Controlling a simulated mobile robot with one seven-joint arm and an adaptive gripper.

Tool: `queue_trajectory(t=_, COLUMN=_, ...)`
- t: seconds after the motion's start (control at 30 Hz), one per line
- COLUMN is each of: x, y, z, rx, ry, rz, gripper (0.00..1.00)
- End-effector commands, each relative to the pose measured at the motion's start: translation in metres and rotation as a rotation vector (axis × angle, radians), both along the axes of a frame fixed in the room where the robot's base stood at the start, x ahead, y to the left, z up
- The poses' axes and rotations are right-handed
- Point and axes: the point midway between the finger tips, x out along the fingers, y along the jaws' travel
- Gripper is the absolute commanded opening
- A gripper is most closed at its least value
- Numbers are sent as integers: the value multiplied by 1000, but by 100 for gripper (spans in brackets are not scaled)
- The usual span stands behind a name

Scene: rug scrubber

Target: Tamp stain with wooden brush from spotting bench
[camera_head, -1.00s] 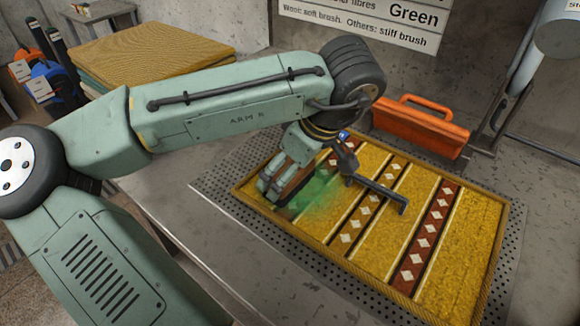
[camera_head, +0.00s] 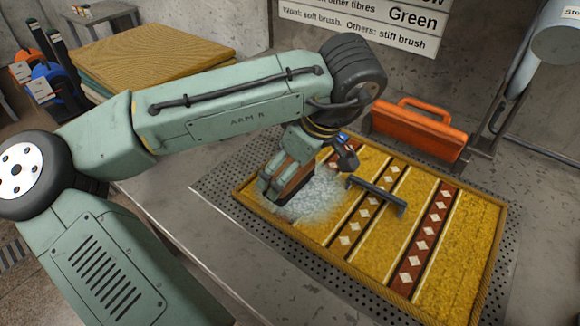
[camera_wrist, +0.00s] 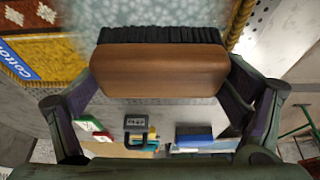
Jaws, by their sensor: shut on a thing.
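My gripper (camera_head: 284,188) is shut on the wooden brush (camera_wrist: 160,72), with a finger at each end of its brown block. The brush's dark bristles point toward a pale, frothy grey-white patch (camera_head: 318,196) on the rug (camera_head: 460,255). In the head view my gripper is low over the rug's left part, at the patch's left edge. The brush is mostly hidden there by the fingers. Whether the bristles touch the rug cannot be told. The patch also shows beyond the bristles in the wrist view (camera_wrist: 150,18). A blue "Cotton" label (camera_wrist: 18,62) lies on the rug.
The rug lies on a perforated plate (camera_head: 218,187) on the grey bench. A dark bar (camera_head: 378,194) shows over the rug, right of my gripper. An orange case (camera_head: 418,130) stands behind the rug. Folded rugs (camera_head: 155,55) are stacked at back left. A brush-choice sign (camera_head: 360,28) hangs behind.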

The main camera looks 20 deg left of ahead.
Motion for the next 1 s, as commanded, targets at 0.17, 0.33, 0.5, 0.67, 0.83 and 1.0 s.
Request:
queue_trajectory(t=0.17, x=0, y=0, z=0, rx=1, ry=0, rz=0, gripper=67)
queue_trajectory(t=0.33, x=0, y=0, z=-2, rx=1, ry=-1, rz=0, gripper=67)
queue_trajectory(t=0.5, x=0, y=0, z=-4, rx=1, ry=-1, rz=0, gripper=67)
queue_trajectory(t=0.67, x=0, y=0, z=-7, rx=1, ry=-1, rz=0, gripper=67)
queue_trajectory(t=0.83, x=0, y=0, z=-10, rx=1, ry=-1, rz=0, gripper=67)
queue_trajectory(t=1.0, x=0, y=0, z=-12, rx=1, ry=-1, rz=0, gripper=67)
